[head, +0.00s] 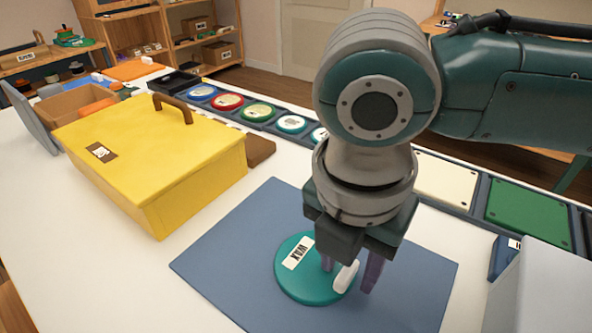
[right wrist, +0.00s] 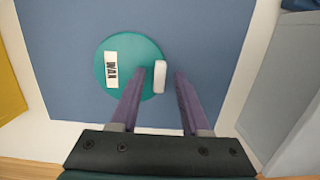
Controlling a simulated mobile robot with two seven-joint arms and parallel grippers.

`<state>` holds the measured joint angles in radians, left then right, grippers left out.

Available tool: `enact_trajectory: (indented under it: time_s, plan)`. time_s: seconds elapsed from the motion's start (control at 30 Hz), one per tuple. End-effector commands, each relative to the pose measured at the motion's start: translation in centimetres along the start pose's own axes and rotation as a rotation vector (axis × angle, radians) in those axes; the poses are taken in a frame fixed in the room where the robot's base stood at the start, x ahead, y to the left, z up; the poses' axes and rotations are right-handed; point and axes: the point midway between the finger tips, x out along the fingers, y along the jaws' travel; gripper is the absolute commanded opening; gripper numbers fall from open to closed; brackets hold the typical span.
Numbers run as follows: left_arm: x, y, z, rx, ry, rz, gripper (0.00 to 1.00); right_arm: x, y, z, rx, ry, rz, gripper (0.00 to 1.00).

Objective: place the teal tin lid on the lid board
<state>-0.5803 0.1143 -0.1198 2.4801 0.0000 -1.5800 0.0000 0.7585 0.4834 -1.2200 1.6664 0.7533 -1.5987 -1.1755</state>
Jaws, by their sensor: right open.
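The teal tin lid (head: 290,285) lies flat on a blue mat (head: 225,255), with a white "WAX" label and a white upright handle. It also shows in the right wrist view (right wrist: 125,80). My right gripper (head: 348,279) is open over the lid's right part. In the right wrist view its purple fingers (right wrist: 160,74) stand on either side of the white handle, with gaps showing. A dark board (head: 273,128) along the back holds several round coloured lids in a row; it looks like the lid board. My arm hides part of that row. My left gripper is out of view.
A yellow box (head: 150,165) with a brown handle stands left of the mat. A grey box (head: 545,290) stands at the right front. Cream (head: 445,182) and green (head: 527,213) panels line the back right. The white table (head: 50,260) is bare at the front left.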

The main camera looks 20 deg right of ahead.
Motion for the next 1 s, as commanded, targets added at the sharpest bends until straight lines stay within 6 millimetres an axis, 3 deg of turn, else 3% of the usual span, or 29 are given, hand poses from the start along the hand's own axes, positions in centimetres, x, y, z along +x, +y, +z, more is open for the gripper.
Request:
enact_trajectory:
  time_s: [0.17, 0.4, 0.6, 1.0]
  plan:
    - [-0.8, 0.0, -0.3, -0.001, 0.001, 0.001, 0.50, -2.4, 0.1, 0.1, 0.001, 0.001, 0.003, 0.46]
    - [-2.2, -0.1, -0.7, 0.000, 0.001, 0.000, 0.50, -7.9, 0.1, 0.1, 0.000, 0.000, 0.005, 0.46]
    - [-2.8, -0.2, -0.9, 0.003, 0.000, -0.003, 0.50, -11.2, 0.1, 0.1, 0.001, 0.001, 0.003, 0.46]
    - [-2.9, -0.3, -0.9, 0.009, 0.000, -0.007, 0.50, -12.2, 0.0, 0.0, 0.001, 0.001, 0.000, 0.46]
